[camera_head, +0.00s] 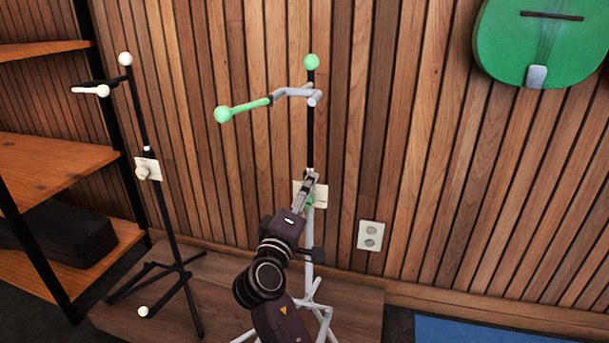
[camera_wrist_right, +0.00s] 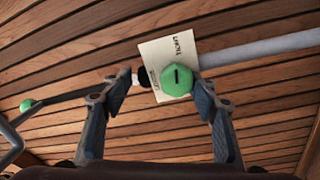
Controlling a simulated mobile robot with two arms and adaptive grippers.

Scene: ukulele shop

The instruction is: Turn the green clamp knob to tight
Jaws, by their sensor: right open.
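The green clamp knob (camera_wrist_right: 177,79) is hexagonal with a dark slot mark on its face. It sits on a pale label plate (camera_wrist_right: 155,52) with two small words, hard to read, on the stand's pole. In the head view the plate (camera_head: 322,198) shows beside my gripper, and the knob (camera_head: 310,200) is mostly hidden. My right gripper (camera_wrist_right: 147,93) is open, its fingers spread in front of the plate. In the wrist view the knob lies between the fingers, closer to the right fingertip; I cannot tell if they touch. It also shows in the head view (camera_head: 309,180). My left gripper is not in view.
The stand has a green-tipped arm (camera_head: 245,109) and a green top ball (camera_head: 311,62). A black stand with white tips (camera_head: 160,215) stands left, near wooden shelves (camera_head: 50,168). A slatted wall with an outlet (camera_head: 371,236) is close behind. A green ukulele (camera_head: 540,45) hangs upper right.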

